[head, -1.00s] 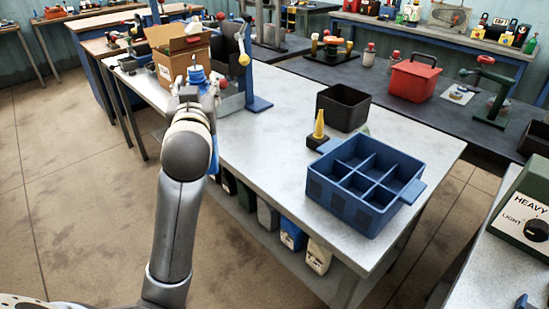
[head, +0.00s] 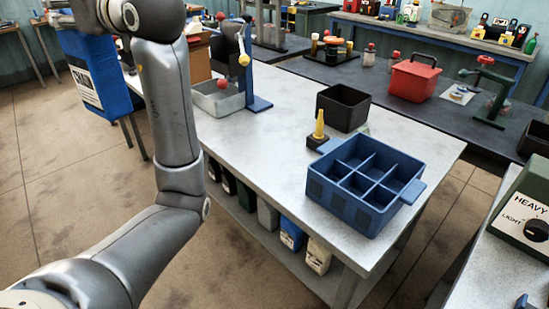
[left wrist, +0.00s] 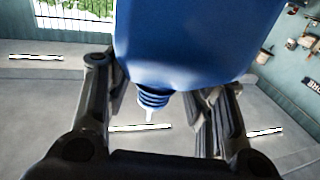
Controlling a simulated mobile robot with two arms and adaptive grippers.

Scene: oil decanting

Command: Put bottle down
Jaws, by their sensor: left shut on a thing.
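The blue bottle (head: 100,80) with a pale printed label is at the upper left of the head view, in front of the far end of the bench. My left gripper (left wrist: 160,92) is shut on the bottle, with a finger on each side. In the left wrist view the blue bottle body (left wrist: 195,35) fills the top middle, and its ribbed neck with a pale thin tip points to the bottom of the picture. In the head view the gripper is largely cut off by the top edge. My right gripper is in no view.
The grey bench (head: 265,150) carries a blue six-compartment crate (head: 345,205), a yellow cone-shaped thing (head: 319,124), a black bin (head: 343,107) and a grey tray (head: 217,103) below a stand. Clear bench top lies left of the crate. A cardboard box is partly hidden behind my arm.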

